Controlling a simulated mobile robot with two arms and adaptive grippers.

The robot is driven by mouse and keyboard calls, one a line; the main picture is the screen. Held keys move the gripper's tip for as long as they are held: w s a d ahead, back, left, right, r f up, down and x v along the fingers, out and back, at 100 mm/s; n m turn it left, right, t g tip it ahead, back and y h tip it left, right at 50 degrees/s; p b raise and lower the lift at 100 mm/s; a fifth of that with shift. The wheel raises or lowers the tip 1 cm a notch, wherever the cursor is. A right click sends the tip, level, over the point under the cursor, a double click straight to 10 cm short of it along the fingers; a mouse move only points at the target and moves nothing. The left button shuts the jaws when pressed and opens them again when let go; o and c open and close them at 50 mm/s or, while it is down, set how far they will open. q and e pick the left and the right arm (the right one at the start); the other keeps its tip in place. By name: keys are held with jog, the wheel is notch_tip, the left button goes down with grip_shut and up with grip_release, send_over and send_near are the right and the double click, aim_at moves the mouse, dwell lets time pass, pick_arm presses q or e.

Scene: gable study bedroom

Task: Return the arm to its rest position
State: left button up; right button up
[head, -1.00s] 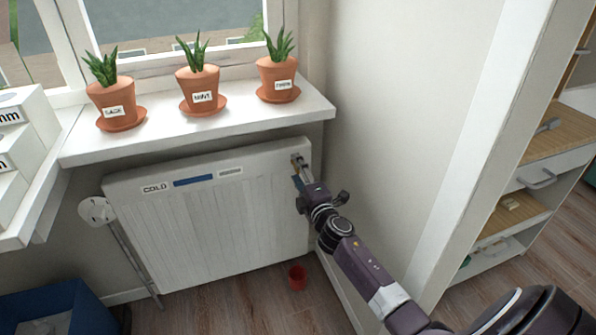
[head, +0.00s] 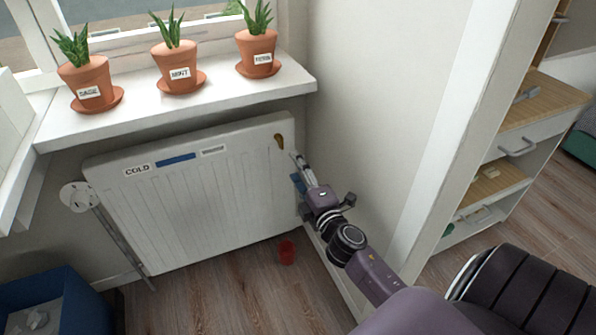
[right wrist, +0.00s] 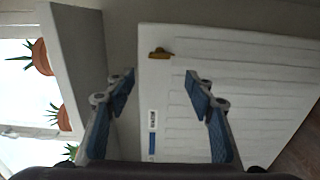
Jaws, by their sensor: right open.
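My right arm (head: 352,240) reaches from the lower right of the head view toward the right end of the white radiator (head: 200,195). My right gripper (head: 298,170) is at its end, just beside the radiator's upper right part. In the right wrist view my right gripper (right wrist: 161,78) is open, its two blue-padded fingers wide apart with nothing between them. Beyond the fingers is the radiator face with a small brass-coloured piece (right wrist: 160,53). This piece (head: 279,142) also shows near the radiator's top right corner, apart from the fingers. My left gripper is not in view.
Three labelled plant pots (head: 180,68) stand on the windowsill (head: 130,125) above the radiator. A red cup (head: 287,253) stands on the floor below. A blue bin (head: 75,300) is at lower left. A wall edge and shelf unit (head: 535,125) stand right.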

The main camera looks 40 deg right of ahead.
jog(key=shift+s+a, duration=0.1)
jog(key=shift+s, duration=0.2)
dwell(0.4)
